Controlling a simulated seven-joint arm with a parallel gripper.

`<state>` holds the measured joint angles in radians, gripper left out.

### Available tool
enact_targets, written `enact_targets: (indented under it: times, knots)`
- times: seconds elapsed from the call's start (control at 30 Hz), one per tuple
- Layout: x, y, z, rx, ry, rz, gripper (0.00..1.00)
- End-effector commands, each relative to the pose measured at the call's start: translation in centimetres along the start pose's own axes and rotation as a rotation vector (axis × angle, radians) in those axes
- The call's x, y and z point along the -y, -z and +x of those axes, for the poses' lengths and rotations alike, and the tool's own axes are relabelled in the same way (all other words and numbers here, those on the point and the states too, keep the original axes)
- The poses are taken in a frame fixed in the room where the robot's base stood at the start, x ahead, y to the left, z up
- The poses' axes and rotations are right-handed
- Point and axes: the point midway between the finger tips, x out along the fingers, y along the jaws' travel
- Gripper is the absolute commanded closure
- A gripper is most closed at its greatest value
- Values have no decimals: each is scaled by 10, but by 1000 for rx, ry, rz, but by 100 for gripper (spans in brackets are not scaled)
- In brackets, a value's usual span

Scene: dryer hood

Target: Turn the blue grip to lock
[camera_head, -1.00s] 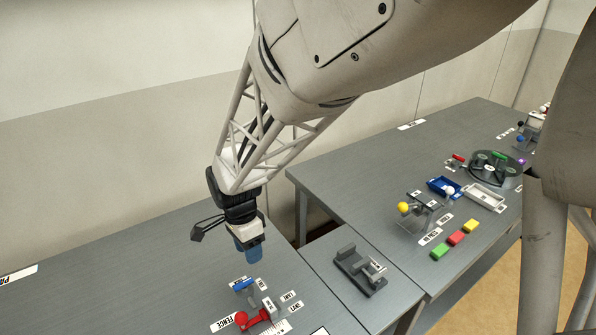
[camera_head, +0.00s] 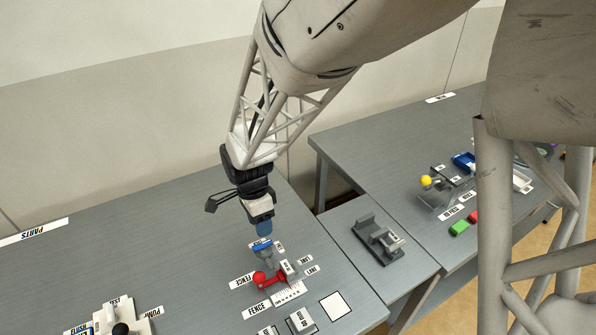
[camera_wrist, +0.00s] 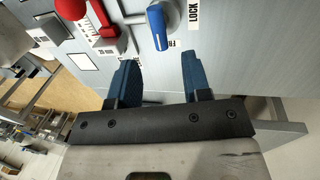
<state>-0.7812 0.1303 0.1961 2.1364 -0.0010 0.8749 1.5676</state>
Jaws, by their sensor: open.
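The blue grip (camera_head: 262,245) is a short blue handle on a grey mount on the left table. In the wrist view the blue grip (camera_wrist: 157,27) stands just beyond the fingertips, roughly in line with the gap between them. A white label reading LOCK (camera_wrist: 194,12) lies to its right. My gripper (camera_head: 264,231) points down close above the grip. In the wrist view my gripper (camera_wrist: 156,58) has its two blue fingers apart with nothing between them. In the head view the fingertips overlap the grip's upper edge, so contact is hard to judge.
A grey fixture (camera_head: 380,240) stands on the lower table to the right. A white block with a black knob (camera_head: 120,328) is at front left. The table behind is clear.

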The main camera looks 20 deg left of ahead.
Motion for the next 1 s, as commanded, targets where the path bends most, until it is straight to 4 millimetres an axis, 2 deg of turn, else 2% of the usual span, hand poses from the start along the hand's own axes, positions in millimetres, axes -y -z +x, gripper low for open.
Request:
enact_targets:
  times: [0.4,0.6,0.87,0.9,1.0]
  knots:
    - [0,0,48,0,-2,0,56]
    - [0,0,57,0,-1,0,56]
    - [0,0,58,0,0,0,56]
    - [0,0,58,0,0,0,57]
    - [0,0,58,0,0,0,73]
